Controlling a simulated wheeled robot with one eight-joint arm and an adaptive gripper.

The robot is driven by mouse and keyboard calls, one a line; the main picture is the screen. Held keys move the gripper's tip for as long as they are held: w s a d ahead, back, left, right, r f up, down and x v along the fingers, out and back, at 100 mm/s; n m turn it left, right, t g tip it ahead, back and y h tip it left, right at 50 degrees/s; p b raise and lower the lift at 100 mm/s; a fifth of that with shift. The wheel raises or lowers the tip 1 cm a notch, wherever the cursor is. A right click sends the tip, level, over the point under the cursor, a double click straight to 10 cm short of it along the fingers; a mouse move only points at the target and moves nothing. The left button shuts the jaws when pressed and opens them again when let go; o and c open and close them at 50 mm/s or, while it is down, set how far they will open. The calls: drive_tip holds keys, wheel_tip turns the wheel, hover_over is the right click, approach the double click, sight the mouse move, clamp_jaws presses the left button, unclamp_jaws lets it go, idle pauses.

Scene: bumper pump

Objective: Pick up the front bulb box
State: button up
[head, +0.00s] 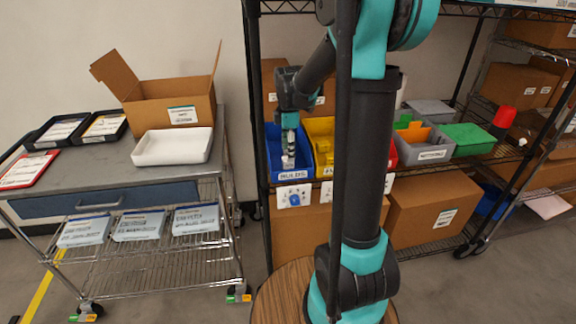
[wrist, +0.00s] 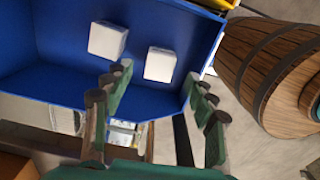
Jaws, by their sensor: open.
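In the wrist view, two small white boxes lie apart inside a blue bin (wrist: 60,75). One box (wrist: 160,63) is nearer the wooden drum side, which I take to be the front bulb box; the other box (wrist: 108,39) is to its left. My gripper (wrist: 157,92) is open and empty, its fingers spread below the nearer box in the picture. In the head view, my gripper (head: 289,146) points down into the blue bin (head: 273,150) labelled for bulbs. A white box (head: 288,161) shows partly under it. The gap between fingers and box is hard to judge.
A yellow bin (head: 319,128) stands right beside the blue bin. Grey bins (head: 432,150) are farther right on the shelf. A cart with a white tray (head: 172,147) and an open cardboard box (head: 150,101) stands at left. The blue bin's walls rise around the boxes.

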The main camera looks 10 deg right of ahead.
sight(288, 164)
drive_tip(key=shift+f, duration=2.55)
drive_tip(key=c, duration=1.2)
drive_tip(key=shift+r, duration=0.15)
